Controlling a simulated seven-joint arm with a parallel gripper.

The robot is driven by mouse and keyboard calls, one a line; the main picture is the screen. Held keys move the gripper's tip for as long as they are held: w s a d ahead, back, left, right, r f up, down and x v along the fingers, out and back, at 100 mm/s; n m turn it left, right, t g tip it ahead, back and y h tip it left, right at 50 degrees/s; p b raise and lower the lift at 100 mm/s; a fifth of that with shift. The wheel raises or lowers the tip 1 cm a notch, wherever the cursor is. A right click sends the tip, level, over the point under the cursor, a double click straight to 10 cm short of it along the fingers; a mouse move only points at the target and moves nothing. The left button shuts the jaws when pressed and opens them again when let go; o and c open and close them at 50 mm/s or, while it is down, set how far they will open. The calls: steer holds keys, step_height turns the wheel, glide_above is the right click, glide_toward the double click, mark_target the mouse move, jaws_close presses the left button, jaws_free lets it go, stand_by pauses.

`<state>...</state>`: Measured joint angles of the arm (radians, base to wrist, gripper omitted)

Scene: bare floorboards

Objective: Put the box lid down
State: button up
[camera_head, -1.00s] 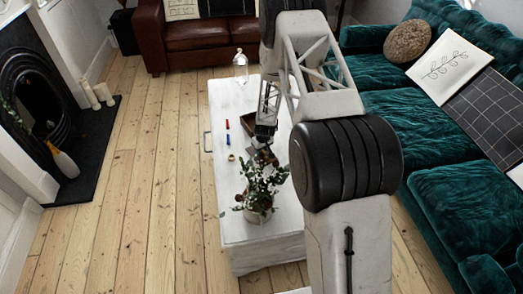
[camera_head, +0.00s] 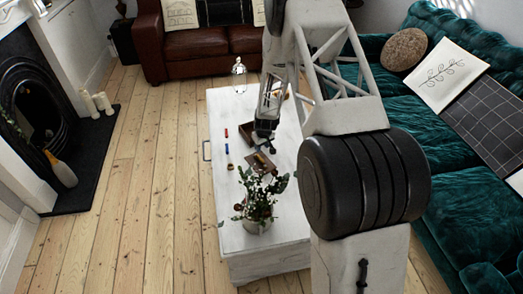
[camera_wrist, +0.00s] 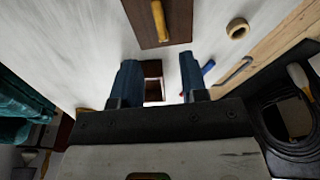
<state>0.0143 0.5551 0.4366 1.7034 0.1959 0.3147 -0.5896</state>
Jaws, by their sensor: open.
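The box lid (camera_head: 262,161), a flat dark brown panel with a yellowish handle, lies on the white table behind the plant. In the wrist view the lid (camera_wrist: 148,35) is at the top, its handle upward, beyond my fingertips and apart from them. My gripper (camera_head: 264,138) is above the table near the lid's far edge. In the wrist view my gripper (camera_wrist: 160,62) shows two blue fingers spread with nothing held. A small brown framed object (camera_wrist: 152,69), possibly the box, shows between the fingers; it is partly hidden.
A green sofa (camera_head: 465,190) stands right.

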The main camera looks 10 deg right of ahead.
steer(key=shift+s+r, duration=0.15)
steer(key=shift+r, duration=0.75)
steer(key=s+r+m, duration=0.1)
steer(key=s+r, duration=0.5)
steer(key=r, duration=0.6)
steer(key=s+r, duration=0.7)
steer(key=r, duration=0.5)
steer(key=s+r+m, duration=0.1)
steer(key=s+r, duration=0.5)
steer(key=r, duration=0.6)
steer(key=s+r+m, duration=0.1)
steer(key=s+r, duration=0.3)
steer(key=s, duration=0.7)
steer(key=s+r, duration=0.4)
steer(key=s, duration=0.7)
steer(key=s+r+m+t+h, duration=0.1)
steer(key=s+r, duration=0.3)
steer(key=s, duration=0.7)
steer(key=shift+s+d+r+m, duration=0.15)
steer(key=shift+s+m, duration=0.15)
steer(key=shift+s, duration=0.1)
